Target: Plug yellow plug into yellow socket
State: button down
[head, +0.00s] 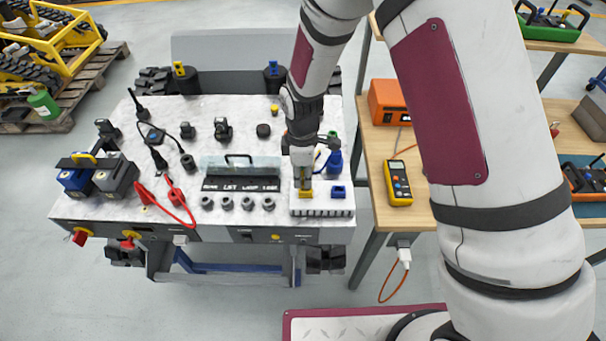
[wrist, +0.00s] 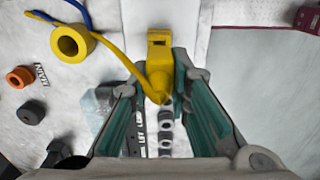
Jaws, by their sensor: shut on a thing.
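The yellow plug (wrist: 158,78) is between the fingers of my gripper (wrist: 160,82), which is shut on it. Its yellow cable curves away to the upper left in the wrist view. The yellow socket (wrist: 159,40) shows just beyond the plug, and the two overlap in the picture. In the head view my gripper (head: 303,178) points down right above the yellow socket (head: 305,194), on a pale board (head: 322,205) at the bench's right end. My fingers mostly hide the plug there. I cannot tell whether the plug is seated.
A blue socket (head: 338,192) sits right of the yellow one, with a blue plug (head: 333,163) behind. Grey rings (head: 227,204) and a label case (head: 240,172) lie to the left. A yellow ring (wrist: 72,43) stands close by. A wooden table with a meter (head: 399,183) is at right.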

jog(key=shift+f+b, duration=0.65)
jog(key=shift+f, duration=0.7)
dwell(1.9)
jog(key=c, duration=1.4)
grip_release()
notch_tip(320, 180, up, 12)
jog(key=shift+r, duration=0.1)
jog(key=s+d+r+m+t, duration=0.1)
jog(key=s+d+r+m, duration=0.1)
jog(key=d+r+m, duration=0.45)
jog(key=s+d+r+m+t, duration=0.1)
jog(key=s+d+r+t, duration=0.15)
jog(key=r, duration=0.75)
jog(key=s+d+r+m, duration=0.2)
jog(key=s+d+m, duration=0.1)
jog(key=s, duration=0.2)
jog(key=s+d+r+m+t, duration=0.1)
jog(key=s+d+r+m, duration=0.2)
jog(key=s, duration=0.2)
jog(key=s+d+r+m+t, duration=0.1)
jog(key=s+d+r+m, duration=0.2)
jog(key=s+m, duration=0.1)
jog(key=shift+s+r, duration=0.25)
jog(key=shift+s, duration=0.4)
